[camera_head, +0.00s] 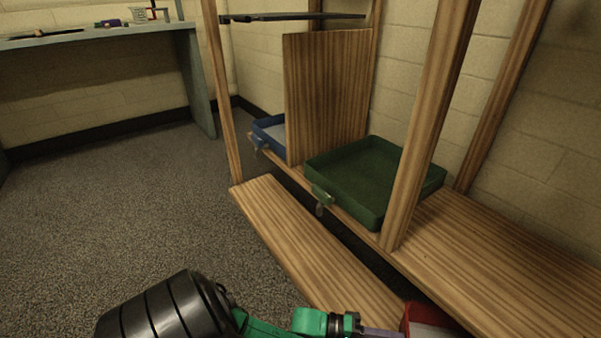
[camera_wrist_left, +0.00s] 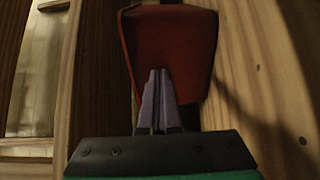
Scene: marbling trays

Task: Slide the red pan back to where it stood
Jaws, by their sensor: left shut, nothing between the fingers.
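The red pan (camera_head: 430,316) shows only in part at the bottom edge of the head view, low beside the wooden shelf, with a pale inside. In the left wrist view the red pan (camera_wrist_left: 172,40) fills the upper middle, its red wall facing me. My left gripper (camera_head: 388,333) reaches in from the left, with its fingers beside the pan's near side. In the wrist view the left gripper's (camera_wrist_left: 161,72) purple fingers are together and empty, their tips overlapping the pan's wall. I cannot tell whether they touch it. My right gripper is not in view.
A green tray (camera_head: 322,192) and a blue tray (camera_head: 262,138) stand on the wooden rack, parted by an upright board (camera_head: 325,95). A wooden post (camera_head: 432,120) rises right of the green tray. A lower plank (camera_head: 300,245) is bare. A grey bench (camera_head: 100,37) stands far left. The carpet is clear.

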